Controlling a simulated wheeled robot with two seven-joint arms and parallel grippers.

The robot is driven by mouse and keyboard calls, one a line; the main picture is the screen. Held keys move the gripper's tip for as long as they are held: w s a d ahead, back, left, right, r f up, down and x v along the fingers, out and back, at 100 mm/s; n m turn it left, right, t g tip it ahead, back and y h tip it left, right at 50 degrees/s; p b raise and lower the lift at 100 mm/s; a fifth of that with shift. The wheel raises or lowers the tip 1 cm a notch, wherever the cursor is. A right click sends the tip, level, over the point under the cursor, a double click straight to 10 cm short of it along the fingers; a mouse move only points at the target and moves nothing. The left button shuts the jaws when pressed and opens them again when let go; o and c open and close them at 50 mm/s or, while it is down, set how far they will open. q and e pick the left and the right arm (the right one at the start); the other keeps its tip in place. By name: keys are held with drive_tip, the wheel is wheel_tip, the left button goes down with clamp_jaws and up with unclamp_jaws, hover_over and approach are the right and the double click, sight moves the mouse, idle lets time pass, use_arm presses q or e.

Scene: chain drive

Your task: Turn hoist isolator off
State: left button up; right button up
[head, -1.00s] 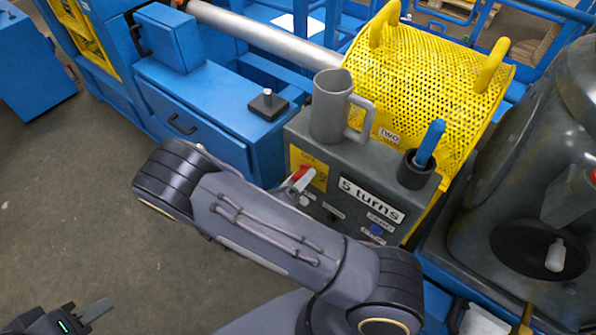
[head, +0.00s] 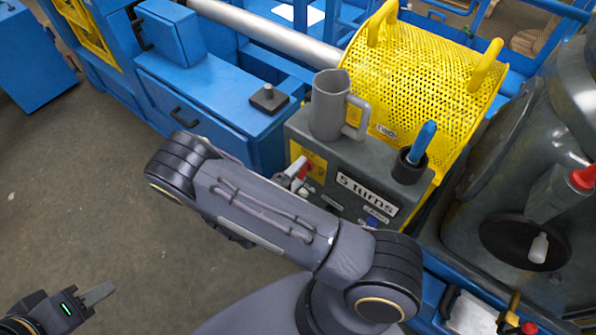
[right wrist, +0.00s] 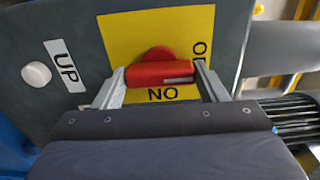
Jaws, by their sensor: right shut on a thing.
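The hoist isolator is a red handle (right wrist: 160,74) on a yellow plate (right wrist: 115,38) on the grey control box. In the right wrist view the handle lies crosswise, just above upside-down ON lettering; other lettering beside the right finger is partly hidden. My right gripper (right wrist: 161,84) is shut on the handle, one finger at each end. In the head view the handle (head: 303,164) is small and partly covered by the right gripper (head: 293,181). My left gripper (head: 98,293) is at the lower left, away from the box; its finger gap is unclear.
The control box (head: 335,165) carries a grey mug (head: 330,105) and a black cup with a blue-handled thing (head: 420,145) on top. A yellow mesh guard (head: 430,70) stands behind. A white UP button (right wrist: 37,74) is left of the plate. Floor at left is clear.

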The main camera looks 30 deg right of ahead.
idle(0.5)
drive_tip(key=o, duration=1)
drive_tip(key=shift+a, duration=0.1)
drive_tip(key=b+v, duration=0.1)
drive_tip(key=v, duration=0.6)
drive_tip(key=shift+s+a, duration=0.15)
drive_tip(key=shift+a, duration=0.1)
